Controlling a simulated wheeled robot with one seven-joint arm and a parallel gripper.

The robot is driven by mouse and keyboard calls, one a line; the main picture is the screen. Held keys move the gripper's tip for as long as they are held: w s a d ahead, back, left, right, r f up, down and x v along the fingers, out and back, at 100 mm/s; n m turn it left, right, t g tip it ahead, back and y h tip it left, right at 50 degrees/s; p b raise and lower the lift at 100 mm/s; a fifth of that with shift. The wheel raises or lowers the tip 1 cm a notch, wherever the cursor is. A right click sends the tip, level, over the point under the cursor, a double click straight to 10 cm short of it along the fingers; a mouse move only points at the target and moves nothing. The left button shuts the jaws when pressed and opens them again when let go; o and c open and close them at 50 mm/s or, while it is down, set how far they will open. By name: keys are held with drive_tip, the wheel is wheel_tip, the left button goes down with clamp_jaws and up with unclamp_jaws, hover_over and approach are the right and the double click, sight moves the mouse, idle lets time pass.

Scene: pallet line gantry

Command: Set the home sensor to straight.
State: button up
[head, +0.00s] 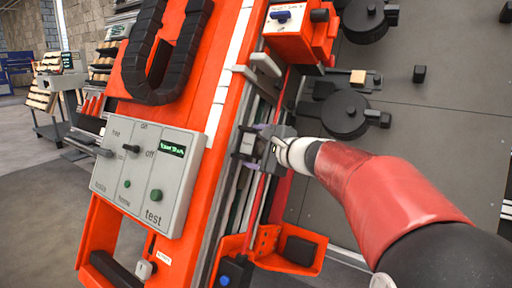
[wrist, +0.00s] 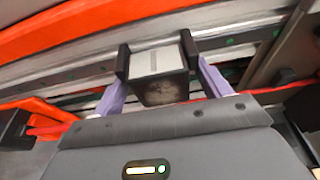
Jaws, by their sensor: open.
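My gripper (head: 264,146) is at the orange gantry beam's rail, right of the grey control panel. In the wrist view my gripper (wrist: 156,66) has its two black-tipped fingers apart, one on each side of a small block (wrist: 157,61). The block has a light grey top with a darker line across it and a dark, worn front face. I cannot tell whether the fingers touch it. No label names the home sensor, and I cannot tell whether this block is it. In the head view the gripper mostly hides this spot.
The grey control panel (head: 148,177) carries switches, a green button and a lit display. A red box (head: 300,32) with a blue part sits at the rail's top. An orange bracket (head: 288,250) is below my gripper. Black round parts (head: 345,114) stand at right.

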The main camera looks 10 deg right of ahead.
drive_tip(key=v, duration=0.8)
drive_tip(key=s+a+f+n+g+h+p, duration=0.1)
drive_tip(key=s+a+f+n+g+p, duration=0.15)
drive_tip(key=s+a+n+p, duration=0.4)
drive_tip(key=s+a+f+n+g+h+p, duration=0.1)
drive_tip(key=s+f+n+g, duration=0.2)
drive_tip(key=s, duration=0.6)
drive_tip(key=s+d+f+n+g+h+p, duration=0.1)
drive_tip(key=s+d+f+n+h+p, duration=0.1)
drive_tip(key=s+n+h, duration=0.1)
drive_tip(key=s+d+f+n+g+h+p, duration=0.2)
drive_tip(key=s+n, duration=0.3)
drive_tip(key=s, duration=0.3)
drive_tip(key=shift+s+d+f+h, duration=0.2)
drive_tip(key=shift+d+h, duration=0.1)
drive_tip(key=shift+h, duration=0.2)
